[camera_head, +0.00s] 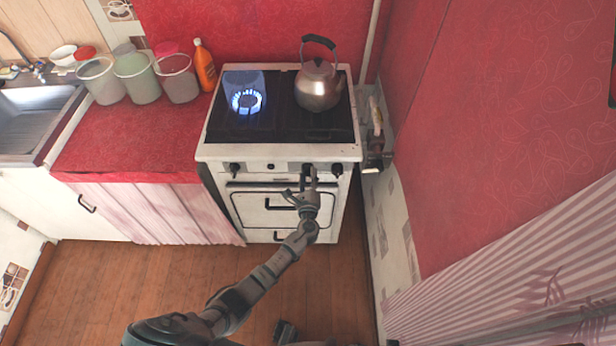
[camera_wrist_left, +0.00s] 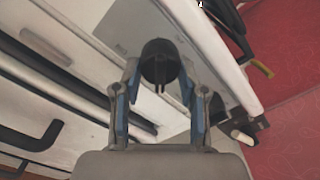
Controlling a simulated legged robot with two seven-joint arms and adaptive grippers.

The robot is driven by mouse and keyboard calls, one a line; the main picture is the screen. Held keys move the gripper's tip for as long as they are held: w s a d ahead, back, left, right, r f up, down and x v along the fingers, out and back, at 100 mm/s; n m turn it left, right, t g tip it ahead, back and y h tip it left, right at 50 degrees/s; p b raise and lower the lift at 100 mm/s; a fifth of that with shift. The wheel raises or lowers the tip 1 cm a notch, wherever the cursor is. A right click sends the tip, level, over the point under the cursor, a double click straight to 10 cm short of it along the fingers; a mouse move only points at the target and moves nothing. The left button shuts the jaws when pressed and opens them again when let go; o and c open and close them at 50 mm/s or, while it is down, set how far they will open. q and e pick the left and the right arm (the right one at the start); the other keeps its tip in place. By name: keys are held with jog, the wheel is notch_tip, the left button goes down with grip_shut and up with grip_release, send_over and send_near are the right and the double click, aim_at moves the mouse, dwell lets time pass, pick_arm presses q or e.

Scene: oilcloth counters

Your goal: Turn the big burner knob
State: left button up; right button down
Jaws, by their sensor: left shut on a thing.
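The white stove (camera_head: 213,152) stands against the red wall, with dark knobs along its front panel. My left gripper (camera_head: 308,174) is at the right part of this panel. In the left wrist view, a round black burner knob (camera_wrist_left: 160,60) sits between the two fingers of the left gripper (camera_wrist_left: 160,82), which is shut on it. In the head view the gripper mostly hides this knob. Another knob (camera_head: 337,170) is just right of the gripper, and one more knob (camera_head: 234,167) is at the panel's left end. My right gripper is not seen.
A blue flame (camera_head: 246,101) burns on the left of the cooktop. A metal kettle (camera_head: 319,88) stands at the back right. An oven handle (camera_head: 278,204) is below the gripper. An orange bottle (camera_head: 204,66) and several containers stand on the red counter (camera_head: 130,140).

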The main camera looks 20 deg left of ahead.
pick_arm(q)
jog(key=o, duration=1.1)
jog(key=shift+d+f, duration=0.1)
jog(key=shift+f, duration=0.15)
jog(key=shift+c, duration=0.2)
jog(key=shift+o, duration=0.3)
jog(key=shift+w, duration=0.1)
jog(key=shift+r, duration=0.1)
jog(key=v, duration=1.2)
